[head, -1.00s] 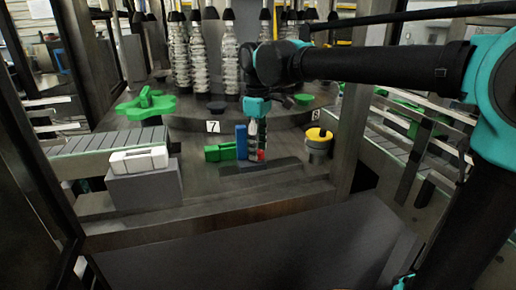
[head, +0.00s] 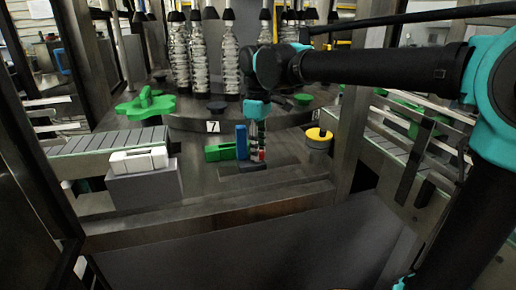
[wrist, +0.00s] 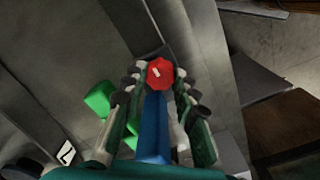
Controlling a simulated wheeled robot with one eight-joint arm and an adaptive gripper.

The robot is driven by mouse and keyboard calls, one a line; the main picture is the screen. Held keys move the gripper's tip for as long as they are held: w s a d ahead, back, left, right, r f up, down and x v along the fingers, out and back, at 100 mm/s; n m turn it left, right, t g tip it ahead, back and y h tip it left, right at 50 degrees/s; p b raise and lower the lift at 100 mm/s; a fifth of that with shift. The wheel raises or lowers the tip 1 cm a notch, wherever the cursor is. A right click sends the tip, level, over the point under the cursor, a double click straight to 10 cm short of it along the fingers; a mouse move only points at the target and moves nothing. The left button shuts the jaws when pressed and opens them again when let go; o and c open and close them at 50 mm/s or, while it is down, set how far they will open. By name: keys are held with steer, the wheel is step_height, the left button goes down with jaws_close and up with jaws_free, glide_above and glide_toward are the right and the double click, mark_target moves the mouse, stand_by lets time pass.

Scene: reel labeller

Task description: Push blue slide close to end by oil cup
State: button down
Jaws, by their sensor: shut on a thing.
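The blue slide (head: 241,142) shows as an upright blue block beside a green block (head: 219,152) on the dark machine bed. My gripper (head: 259,155) is just right of it, pointing down, with a red knob (head: 262,155) at its fingertips. In the wrist view, the fingers of my gripper (wrist: 158,80) are closed around the red knob (wrist: 160,72), and the blue piece (wrist: 153,130) runs between them. How the knob joins the blue piece is hidden. A yellow-topped cup (head: 318,136), likely the oil cup, stands to the right, apart from my gripper.
A white block (head: 138,160) sits on a grey box (head: 145,184) at the left. Bottles (head: 230,65) and a green star wheel (head: 145,105) stand behind. A frame post (head: 350,150) rises right of the cup. Some bed is clear between gripper and cup.

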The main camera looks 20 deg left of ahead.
steer(key=shift+m, duration=0.3)
steer(key=m, duration=0.4)
steer(key=shift+m, duration=2.9)
steer(key=c, duration=1.2)
jaws_free()
steer(key=shift+r, duration=0.1)
step_height(320, 180, up, 12)
steer(key=shift+f, duration=0.1)
